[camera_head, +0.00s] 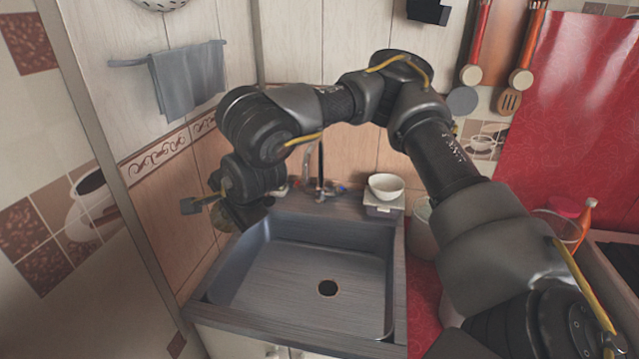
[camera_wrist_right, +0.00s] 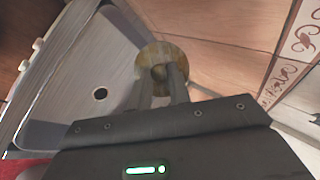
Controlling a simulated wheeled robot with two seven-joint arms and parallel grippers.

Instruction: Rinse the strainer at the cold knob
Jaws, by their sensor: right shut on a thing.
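My right gripper (camera_head: 228,203) is at the left end of the sink, beside the tiled wall. In the right wrist view its two fingers (camera_wrist_right: 165,74) are closed on a round, yellowish piece (camera_wrist_right: 147,58), which I take to be the strainer. Part of it shows as a dull olive shape (camera_head: 226,218) below the gripper in the head view; the arm hides the rest. The tap (camera_head: 320,168) stands behind the sink. A small blue-tinted knob (camera_head: 341,188) shows at its right; the other side is partly hidden by my arm. My left gripper is out of view.
The sink basin (camera_head: 290,262) is empty, with a dark round drain. A white bowl (camera_head: 386,186) sits on a small white box behind its right corner. A grey towel (camera_head: 188,82) hangs on the left wall. My right arm spans above the counter.

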